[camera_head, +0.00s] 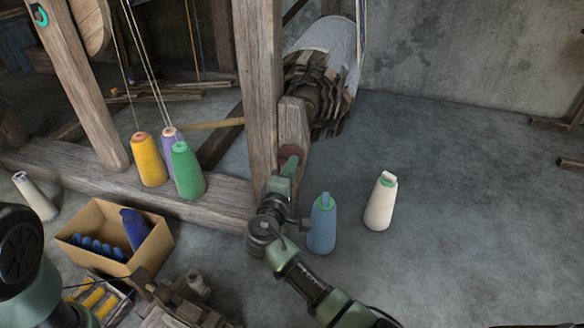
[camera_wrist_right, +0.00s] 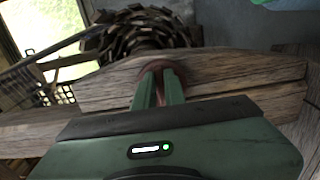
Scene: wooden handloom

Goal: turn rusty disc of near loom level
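The rusty disc (camera_head: 290,152) is a small reddish-brown round on the wooden post at the near end of the loom's roller. In the right wrist view its reddish rim (camera_wrist_right: 179,72) shows around my fingertips, set in a worn wooden beam (camera_wrist_right: 230,75). My right gripper (camera_head: 290,165) is at the disc and covers most of it. In the wrist view its two green fingers (camera_wrist_right: 158,88) are close together, with a narrow reddish strip between them. The disc's exact angle is hidden. My left gripper is out of view; only part of that arm shows at lower left.
A blue cone (camera_head: 322,225) and a white cone (camera_head: 381,202) stand on the floor right of my right arm. Yellow (camera_head: 149,160), purple and green (camera_head: 187,172) cones stand by the loom beam. A cardboard box (camera_head: 150,250) sits at lower left.

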